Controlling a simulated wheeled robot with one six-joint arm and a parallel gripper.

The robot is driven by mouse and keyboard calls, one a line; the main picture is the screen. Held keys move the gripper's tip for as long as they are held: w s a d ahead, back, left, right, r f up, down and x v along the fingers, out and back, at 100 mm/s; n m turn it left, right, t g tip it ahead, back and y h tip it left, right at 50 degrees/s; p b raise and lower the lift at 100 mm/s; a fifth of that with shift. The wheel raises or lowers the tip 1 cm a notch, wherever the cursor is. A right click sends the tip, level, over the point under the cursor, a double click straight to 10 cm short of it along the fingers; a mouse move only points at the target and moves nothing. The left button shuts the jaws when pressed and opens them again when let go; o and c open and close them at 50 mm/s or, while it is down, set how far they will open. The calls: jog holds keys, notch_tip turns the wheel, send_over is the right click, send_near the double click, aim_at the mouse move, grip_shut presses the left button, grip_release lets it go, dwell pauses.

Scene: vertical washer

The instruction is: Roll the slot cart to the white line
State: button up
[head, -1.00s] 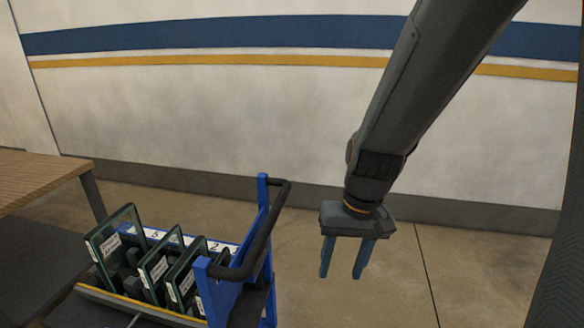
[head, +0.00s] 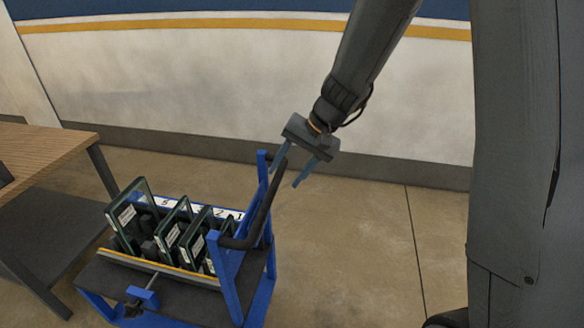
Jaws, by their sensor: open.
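The slot cart (head: 229,275) is a blue-framed trolley at the lower left of the head view, with a dark lower deck. Its black handle bar (head: 262,212) is on the cart's right side. Several labelled glass panels (head: 172,229) stand upright in its numbered slots. My gripper (head: 292,176) is open and empty, fingers pointing down, close to the upper end of the handle. I cannot tell whether a finger touches the handle. No white line on the floor is in view.
A wooden-topped table (head: 40,148) with dark legs stands to the left of the cart. The wall (head: 200,85) runs behind. The tiled floor (head: 350,230) to the cart's right is clear. My own dark body part fills the right side.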

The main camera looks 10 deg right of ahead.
aim_at(272, 192)
jog(key=shift+b+x, duration=3.5)
jog(key=shift+x, duration=1.7)
grip_shut()
jog(key=shift+a, duration=0.1)
jog(key=w+a, duration=0.2)
jog(key=a, duration=0.4)
jog(key=w+a+p, duration=0.1)
jog(key=w+a, duration=0.1)
jog(key=a, duration=0.5)
jog(key=shift+w+p, duration=0.3)
jog(key=shift+w, duration=0.05)
